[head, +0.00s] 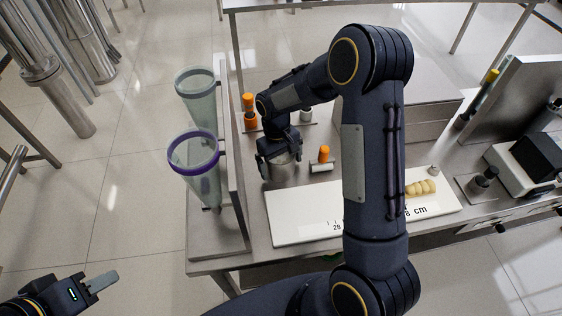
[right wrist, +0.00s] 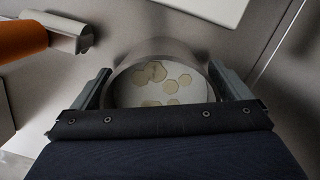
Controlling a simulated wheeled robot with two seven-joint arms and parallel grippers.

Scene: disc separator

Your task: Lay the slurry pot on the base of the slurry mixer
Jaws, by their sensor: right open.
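The slurry pot appears to be the short metal cup (head: 283,171) on the steel table, left of the middle in the head view. In the right wrist view the round pot (right wrist: 150,100) holds several pale, flat, angular pieces. My right gripper (head: 280,157) is over it and open, with one finger on each side of the pot's rim (right wrist: 162,88). I cannot tell if the fingers touch it. My left gripper (head: 101,282) is at the bottom left, away from the table, its jaws unclear. I cannot tell for certain which device is the slurry mixer; a dark unit on a metal plate (head: 476,190) stands at the right.
A white board (head: 290,217) with a printed scale lies in front, bearing pale lumps (head: 421,187). Orange-topped items stand near the pot (head: 324,155) and behind it (head: 249,104). Two translucent funnels, one purple-rimmed (head: 194,151), hang at the left edge. My right arm hides the table's middle.

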